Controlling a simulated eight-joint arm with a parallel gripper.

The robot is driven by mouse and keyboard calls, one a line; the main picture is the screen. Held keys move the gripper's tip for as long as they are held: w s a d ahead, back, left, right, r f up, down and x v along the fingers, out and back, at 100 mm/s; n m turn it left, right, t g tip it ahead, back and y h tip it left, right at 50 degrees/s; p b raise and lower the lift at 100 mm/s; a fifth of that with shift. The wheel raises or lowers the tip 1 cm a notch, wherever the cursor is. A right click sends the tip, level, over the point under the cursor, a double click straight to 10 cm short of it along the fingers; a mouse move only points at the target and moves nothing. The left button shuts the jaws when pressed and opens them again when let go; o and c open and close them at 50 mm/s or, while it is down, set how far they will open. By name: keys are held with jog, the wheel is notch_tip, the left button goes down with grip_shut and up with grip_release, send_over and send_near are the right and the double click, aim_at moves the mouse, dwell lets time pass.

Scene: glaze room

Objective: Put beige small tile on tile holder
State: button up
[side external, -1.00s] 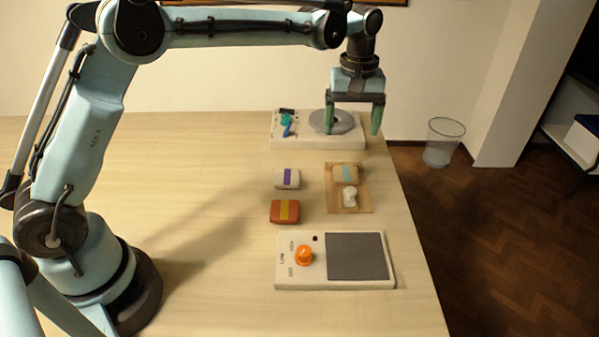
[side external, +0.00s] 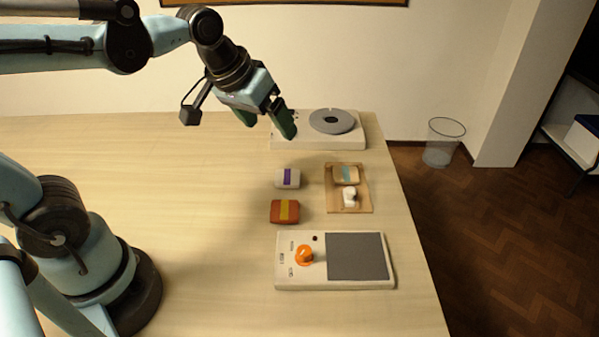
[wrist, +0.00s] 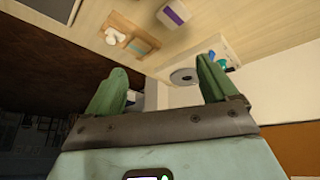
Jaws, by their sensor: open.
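My gripper (side external: 268,120) is open, empty and tilted, above the table's back edge, behind and left of the board. Its two green fingers also show in the wrist view (wrist: 162,72).
A whitish tile with a purple stripe (side external: 288,178) and an orange tile with a yellow stripe (side external: 285,211) lie left of the board. A white device with a grey disc (side external: 332,121) stands behind. A panel with an orange knob (side external: 304,255) stands in front.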

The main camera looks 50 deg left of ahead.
jog(key=s+a+f+m+t, duration=0.1)
jog(key=s+f+m, duration=0.1)
jog(key=s+f, duration=0.1)
jog(key=shift+s+f+t, duration=0.3)
jog(key=shift+s+t, duration=0.1)
jog(key=shift+s, duration=0.5)
